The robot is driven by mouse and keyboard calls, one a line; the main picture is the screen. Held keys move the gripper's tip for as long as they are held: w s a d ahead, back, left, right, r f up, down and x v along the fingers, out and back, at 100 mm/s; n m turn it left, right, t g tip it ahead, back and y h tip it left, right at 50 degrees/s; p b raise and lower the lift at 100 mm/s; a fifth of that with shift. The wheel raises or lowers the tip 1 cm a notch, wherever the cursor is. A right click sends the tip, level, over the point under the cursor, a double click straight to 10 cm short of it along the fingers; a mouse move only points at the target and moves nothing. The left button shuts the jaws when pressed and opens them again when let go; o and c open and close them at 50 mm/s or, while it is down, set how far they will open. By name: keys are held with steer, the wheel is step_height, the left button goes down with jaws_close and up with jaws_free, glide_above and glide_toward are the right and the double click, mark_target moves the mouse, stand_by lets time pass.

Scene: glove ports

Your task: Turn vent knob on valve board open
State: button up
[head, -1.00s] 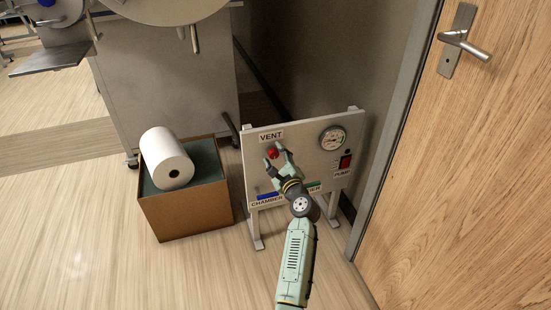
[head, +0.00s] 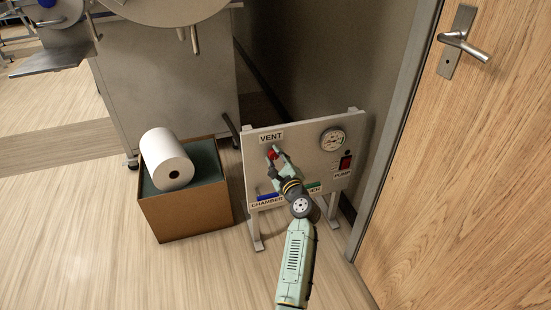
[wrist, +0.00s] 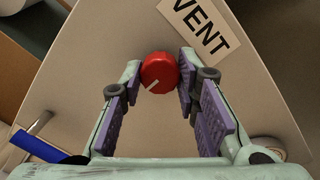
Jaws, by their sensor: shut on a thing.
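The red vent knob (head: 271,154) is on the upper left of the valve board (head: 297,137), under the VENT label (head: 271,137). My gripper (head: 275,159) is at the knob, its fingers shut on the knob's sides. In the wrist view the knob (wrist: 157,70) sits between the fingertips, and its white line points to the lower left. The VENT label (wrist: 200,27) shows just above the right fingertip. The wrist and fingers hide part of the lower board in the head view.
A gauge (head: 333,139) and a red PUMP switch (head: 345,162) are on the board's right. A blue handle (head: 267,197) and a green handle (head: 313,187) are low on it. A cardboard box (head: 190,212) with a white roll stands left. A wooden door (head: 470,170) is at right.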

steer(key=shift+n, duration=0.3)
steer(key=n+b, duration=0.2)
steer(key=n, duration=0.1)
steer(key=shift+f, duration=0.1)
steer(key=n+b, duration=0.3)
steer(key=n, duration=0.2)
steer(key=n+b, duration=0.2)
steer(key=n, duration=0.2)
steer(key=shift+b, duration=0.35)
steer(key=shift+n+h+b, duration=0.4)
steer(key=shift+n+b, duration=0.7)
steer(key=shift+n, duration=0.9)
steer(key=o, duration=1.2)
steer(key=shift+c, duration=0.2)
